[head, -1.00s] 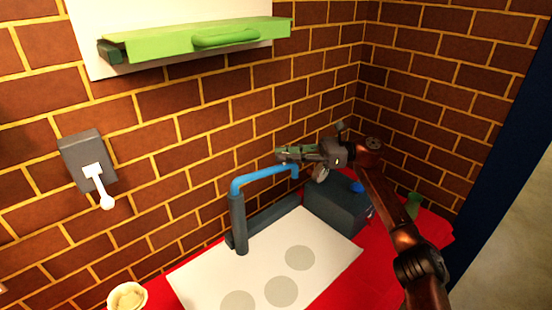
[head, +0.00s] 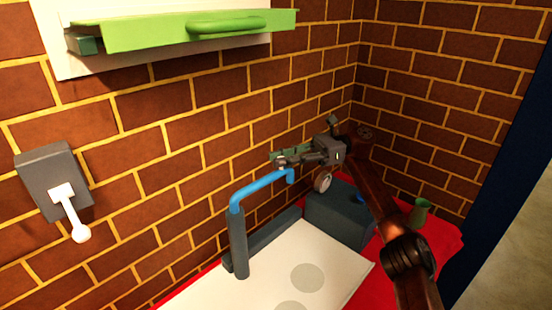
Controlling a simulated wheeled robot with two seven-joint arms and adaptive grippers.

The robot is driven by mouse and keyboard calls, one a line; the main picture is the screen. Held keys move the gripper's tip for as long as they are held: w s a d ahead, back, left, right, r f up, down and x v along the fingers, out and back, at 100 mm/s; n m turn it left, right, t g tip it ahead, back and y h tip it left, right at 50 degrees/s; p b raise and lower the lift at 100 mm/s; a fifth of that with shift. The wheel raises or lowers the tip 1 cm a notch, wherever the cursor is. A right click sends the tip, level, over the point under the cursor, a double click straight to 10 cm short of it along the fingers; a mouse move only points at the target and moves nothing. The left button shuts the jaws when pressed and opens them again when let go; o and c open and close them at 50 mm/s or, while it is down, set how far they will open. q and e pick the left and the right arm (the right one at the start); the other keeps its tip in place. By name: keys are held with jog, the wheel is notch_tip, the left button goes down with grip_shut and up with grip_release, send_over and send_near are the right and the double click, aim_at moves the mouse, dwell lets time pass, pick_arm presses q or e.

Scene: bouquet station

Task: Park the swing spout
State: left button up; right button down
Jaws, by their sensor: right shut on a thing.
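The swing spout (head: 262,188) is a bright blue bent pipe on top of a dark grey upright post (head: 238,243). It reaches right and slightly away from the post, and its tip turns down. My left gripper is not in view.
A white board (head: 270,270) with grey circles lies on the red table (head: 443,243). A dark grey box (head: 335,215) stands behind it, with a green item (head: 420,210) to the right. A green-handled flap (head: 180,30) and grey lever box (head: 52,178) are on the brick wall.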

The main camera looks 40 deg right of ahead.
jog(key=shift+w, duration=0.15)
jog(key=c, duration=1.8)
grip_release()
jog(key=v, duration=0.7)
jog(key=shift+d, duration=0.2)
